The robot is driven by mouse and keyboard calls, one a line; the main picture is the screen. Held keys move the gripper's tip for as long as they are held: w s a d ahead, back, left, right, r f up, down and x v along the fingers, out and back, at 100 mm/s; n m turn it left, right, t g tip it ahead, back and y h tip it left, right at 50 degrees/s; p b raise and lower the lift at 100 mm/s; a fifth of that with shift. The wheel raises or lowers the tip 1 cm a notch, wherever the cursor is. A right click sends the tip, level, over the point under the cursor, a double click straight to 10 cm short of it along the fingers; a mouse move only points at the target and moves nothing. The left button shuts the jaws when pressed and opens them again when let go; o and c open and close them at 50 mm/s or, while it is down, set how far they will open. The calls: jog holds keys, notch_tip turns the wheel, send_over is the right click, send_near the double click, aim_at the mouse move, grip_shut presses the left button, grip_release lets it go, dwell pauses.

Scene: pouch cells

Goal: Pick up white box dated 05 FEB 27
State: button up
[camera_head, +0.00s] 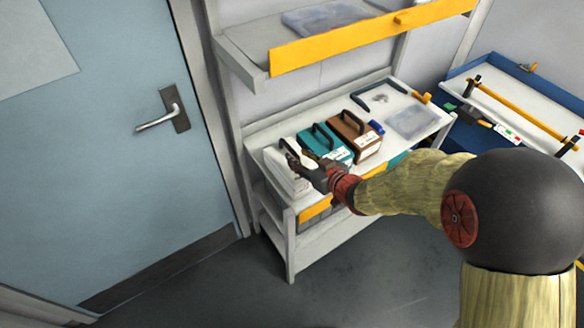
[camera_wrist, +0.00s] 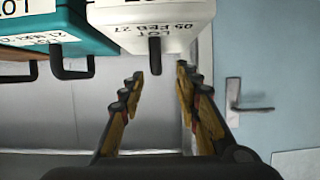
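The white box (camera_head: 284,178) stands at the left end of the shelf's work surface. In the wrist view, which looks upside down, the white box (camera_wrist: 155,22) shows a label reading 05 FEB 27 and LOT. Its dark handle (camera_wrist: 153,62) sticks out towards my gripper. My gripper (camera_wrist: 160,72) is open, with its two fingers on either side of the handle's line, and nothing is held. In the head view my gripper (camera_head: 299,166) is over the white box and partly covers it. Contact with the handle cannot be told.
A teal box (camera_head: 325,142) stands right beside the white box, then a brown box (camera_head: 353,133). An upper shelf with an orange front edge (camera_head: 370,36) overhangs behind. A blue-edged bench (camera_head: 510,72) is at right. A door (camera_head: 130,170) is at left.

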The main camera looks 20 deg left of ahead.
aim_at(294, 151)
jog(key=b+x, duration=0.2)
jog(key=x, duration=0.2)
jog(key=shift+w+f, duration=0.15)
jog(key=shift+w, duration=0.2)
jog(key=shift+w+a+f, duration=0.1)
jog(key=shift+w+a, duration=0.25)
jog(key=shift+a, duration=0.1)
jog(key=c, duration=0.3)
grip_shut()
jog(key=shift+w+r, duration=0.1)
jog(key=shift+r, duration=0.15)
